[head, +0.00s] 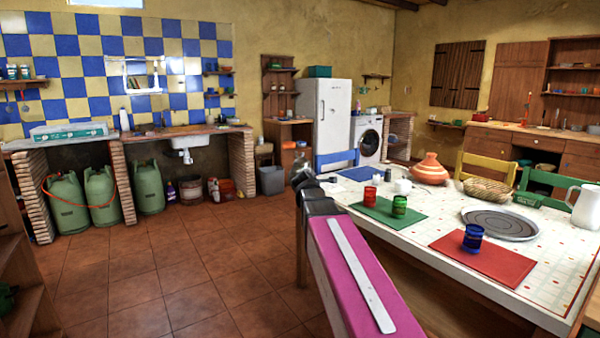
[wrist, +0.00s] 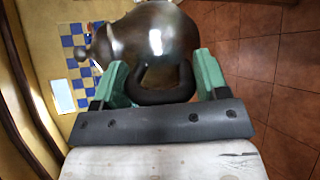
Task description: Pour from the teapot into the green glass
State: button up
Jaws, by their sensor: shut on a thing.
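The green glass (head: 399,205) stands upright on the green placemat (head: 385,219) on the table. In the wrist view, a dark, shiny metal teapot (wrist: 150,35) fills the upper middle. My gripper (wrist: 163,78) is shut on its dark looped handle (wrist: 165,97), with a green finger on each side. The teapot's top edge is cut off by the frame, and a knob-like end shows at its left. In the head view my pink arm reaches toward the table's left side.
A red glass (head: 370,194) stands just behind the green one. A blue glass (head: 473,238) stands on a red placemat (head: 488,260). A grey round tray (head: 500,224), basket (head: 486,190), clay tagine (head: 430,171) and white jug (head: 585,207) are also on the table. Tiled floor (head: 170,275) left is clear.

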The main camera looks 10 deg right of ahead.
jog(key=s+d+f+m+g+h, duration=0.4)
jog(key=d+f+m+h, duration=0.2)
jog(key=d+f+h, duration=0.15)
jog(key=s+d+r+m+g+h, duration=0.1)
jog(key=s+d+r+m+g, duration=0.1)
jog(key=s+d+m+g, duration=0.5)
jog(key=shift+s+d+r+m+g, duration=0.15)
jog(key=shift+s+r+m+g, duration=0.2)
jog(key=shift+s+g, duration=0.9)
jog(key=shift+w+r+g, duration=0.25)
jog(key=shift+w+g, duration=0.1)
jog(key=shift+w+d+r+y, duration=0.1)
jog(key=shift+d+r+y, duration=0.05)
jog(key=shift+r+y, duration=1.15)
dwell(3.7)
